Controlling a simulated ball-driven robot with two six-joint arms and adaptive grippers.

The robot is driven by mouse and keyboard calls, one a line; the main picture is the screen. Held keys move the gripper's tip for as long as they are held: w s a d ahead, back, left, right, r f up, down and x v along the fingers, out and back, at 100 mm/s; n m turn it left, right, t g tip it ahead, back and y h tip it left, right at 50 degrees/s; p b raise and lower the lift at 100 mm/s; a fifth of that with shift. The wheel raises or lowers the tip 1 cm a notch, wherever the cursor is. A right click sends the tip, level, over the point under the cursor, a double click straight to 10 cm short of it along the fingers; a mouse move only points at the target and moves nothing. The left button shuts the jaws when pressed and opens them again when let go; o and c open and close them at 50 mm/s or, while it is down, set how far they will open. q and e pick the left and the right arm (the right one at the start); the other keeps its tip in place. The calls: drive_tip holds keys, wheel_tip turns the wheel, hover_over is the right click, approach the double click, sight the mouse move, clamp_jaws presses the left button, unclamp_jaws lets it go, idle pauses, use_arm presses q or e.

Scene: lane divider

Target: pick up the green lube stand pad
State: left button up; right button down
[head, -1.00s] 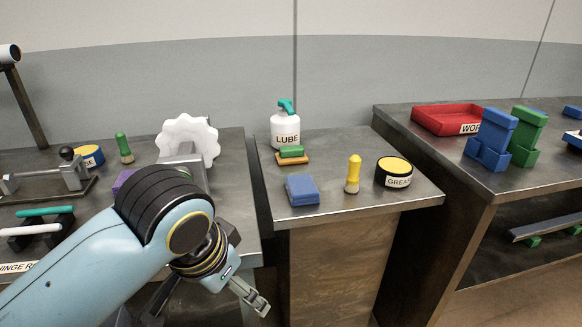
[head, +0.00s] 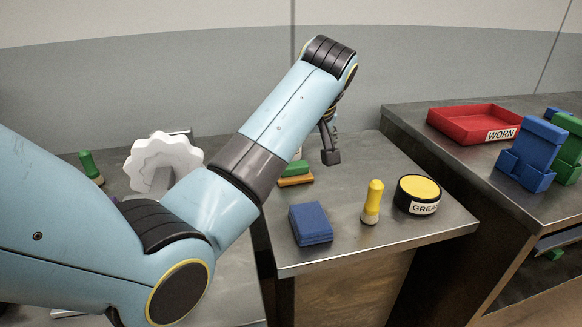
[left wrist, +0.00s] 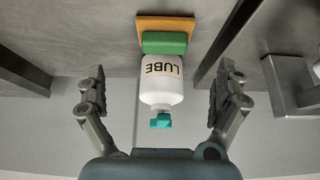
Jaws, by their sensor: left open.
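The green lube stand pad (head: 295,169) lies on an orange base (head: 296,181) at the back left of the middle table, partly behind my left arm in the head view. My left gripper (head: 330,157) is above the back of the middle table, right of the pad. In the left wrist view its fingers (left wrist: 162,97) are wide apart and empty. My right gripper is not in view.
The right table holds a red WORN tray (head: 475,123) and blue holders (head: 533,155). A white gear (head: 162,162) stands on the left table.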

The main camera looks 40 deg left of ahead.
sight(294, 165)
use_arm(q)
drive_tip(key=x, duration=0.3)
drive_tip(key=shift+a+f, duration=0.1)
drive_tip(key=shift+f, duration=0.3)
drive_tip(key=x, duration=0.5)
drive_tip(key=shift+a+b, duration=0.35)
drive_tip(key=shift+f, duration=0.1)
drive_tip(key=c, duration=1.2)
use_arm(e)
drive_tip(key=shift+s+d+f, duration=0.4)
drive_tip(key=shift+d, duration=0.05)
